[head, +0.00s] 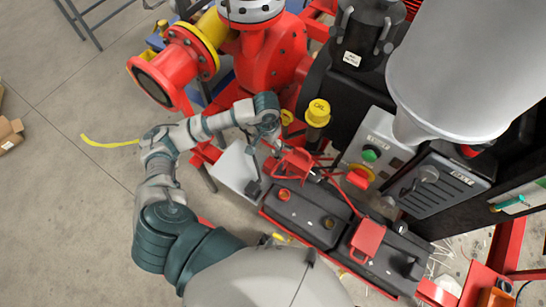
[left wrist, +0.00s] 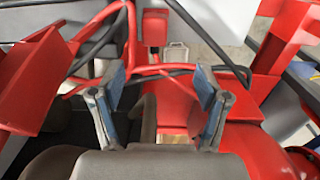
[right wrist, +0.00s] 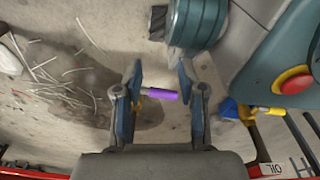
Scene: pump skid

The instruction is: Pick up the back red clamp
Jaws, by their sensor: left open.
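A red clamp (head: 297,163) with red cable sits over the far end of the black batteries (head: 310,218) in the head view. A second red clamp (head: 367,238) sits nearer, on the right-hand battery. My left gripper (head: 264,168) is open, pointing down just left of the farther clamp. In the left wrist view, the open fingers of the left gripper (left wrist: 158,105) have nothing clearly between them; a large red block-shaped part, possibly a clamp (left wrist: 30,88), lies left of them. My right gripper (right wrist: 159,100) is open over the floor in the right wrist view.
Red pump piping (head: 265,60) stands behind my left arm. A yellow-capped post (head: 318,113), a control box (head: 375,150) and a grey tank (head: 465,65) crowd the right. A purple-handled item (right wrist: 162,96) appears between my right fingers, seemingly beyond them.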

